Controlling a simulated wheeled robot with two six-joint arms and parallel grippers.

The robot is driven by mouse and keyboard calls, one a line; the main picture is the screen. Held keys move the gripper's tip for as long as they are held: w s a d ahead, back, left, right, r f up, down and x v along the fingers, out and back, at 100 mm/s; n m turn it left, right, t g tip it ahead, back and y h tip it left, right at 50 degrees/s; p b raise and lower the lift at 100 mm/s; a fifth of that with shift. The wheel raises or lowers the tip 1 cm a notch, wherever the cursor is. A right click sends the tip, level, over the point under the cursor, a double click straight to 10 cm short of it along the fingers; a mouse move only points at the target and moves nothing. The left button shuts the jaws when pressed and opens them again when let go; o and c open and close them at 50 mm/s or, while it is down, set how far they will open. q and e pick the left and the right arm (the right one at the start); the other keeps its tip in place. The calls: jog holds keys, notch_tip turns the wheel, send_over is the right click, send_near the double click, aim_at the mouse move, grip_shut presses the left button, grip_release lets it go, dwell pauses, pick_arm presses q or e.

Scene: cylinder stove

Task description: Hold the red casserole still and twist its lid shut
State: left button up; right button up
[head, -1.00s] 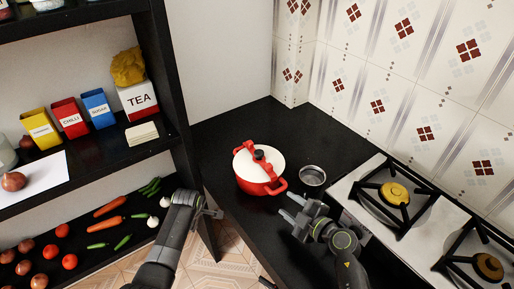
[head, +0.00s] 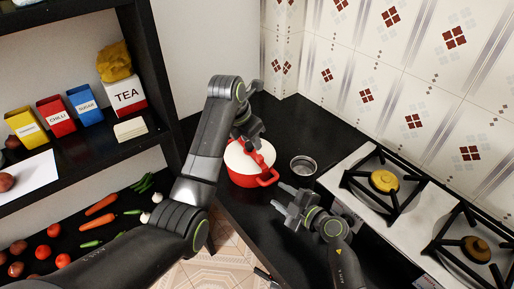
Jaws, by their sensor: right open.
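The red casserole (head: 243,180) stands on the black counter with its white lid (head: 236,158) on top. A red bar crosses the lid, and a red side handle (head: 268,179) faces the front right. My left gripper (head: 252,143) is above the far side of the lid and hides the lid's black knob. Its fingers are too dark and small to tell whether they are open or touching. My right gripper (head: 279,200) is open and empty, just in front and to the right of the side handle, apart from it.
A small metal bowl (head: 303,166) stands right of the casserole. The gas stove (head: 358,211) is farther right. A black shelf (head: 165,90) with boxes and vegetables stands at the left. The counter behind the casserole is clear.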

aim_at(265, 185)
jog(key=shift+x, duration=3.7)
